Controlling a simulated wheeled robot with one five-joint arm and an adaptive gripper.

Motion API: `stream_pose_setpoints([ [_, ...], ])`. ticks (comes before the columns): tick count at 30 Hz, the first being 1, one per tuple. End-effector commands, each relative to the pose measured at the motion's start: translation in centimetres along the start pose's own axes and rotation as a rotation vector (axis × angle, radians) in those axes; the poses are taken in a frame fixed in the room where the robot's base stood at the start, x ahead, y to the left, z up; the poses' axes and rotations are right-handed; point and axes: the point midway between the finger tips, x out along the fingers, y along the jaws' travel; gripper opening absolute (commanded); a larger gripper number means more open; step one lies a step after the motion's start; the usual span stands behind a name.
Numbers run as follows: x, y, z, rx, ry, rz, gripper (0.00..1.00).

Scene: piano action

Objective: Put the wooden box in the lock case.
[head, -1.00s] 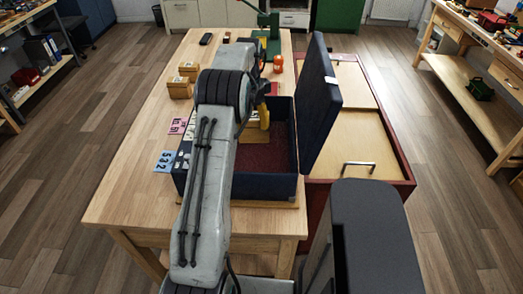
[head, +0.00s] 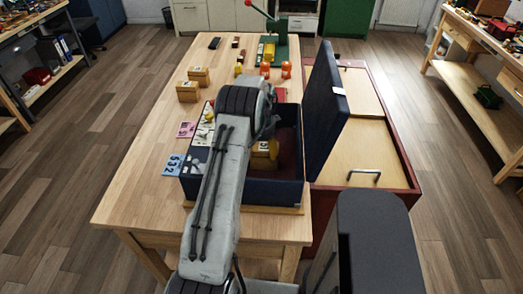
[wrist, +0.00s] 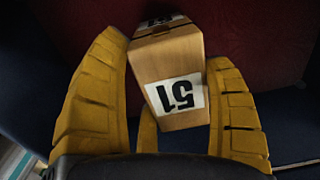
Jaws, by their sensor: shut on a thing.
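The lock case is a dark blue case (head: 275,192) with a deep red lining, standing on the bench with its lid (head: 325,115) open to the right. The wooden box (head: 266,147) is inside the case walls in the head view, partly hidden by my arm. In the wrist view the wooden box (wrist: 168,72) shows a white label reading 51, upside down. My gripper (wrist: 166,52) has its yellow fingers around the box, shut on it, with the red lining behind. I cannot tell whether the box touches the case floor.
Two more wooden boxes (head: 188,92) (head: 199,75) stand on the bench (head: 140,170) left of the case. A blue number card (head: 173,165) and a pink one (head: 186,130) lie beside it. Orange items (head: 286,69) and a green tool (head: 290,50) stand farther back. A red-framed cabinet (head: 405,185) is right.

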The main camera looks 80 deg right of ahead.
Motion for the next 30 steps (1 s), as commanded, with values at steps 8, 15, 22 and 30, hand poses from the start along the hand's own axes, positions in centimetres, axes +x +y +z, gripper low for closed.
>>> stream_pose_setpoints([
  [8,0.14,-0.03,0.00,0.000,0.000,-0.001,0.39],
  [15,0.38,0.00,0.00,0.000,0.000,0.000,0.82],
  [22,0.37,0.01,0.00,0.000,0.000,0.000,1.00],
  [30,0.17,0.00,0.00,0.000,0.000,0.000,1.00],
])
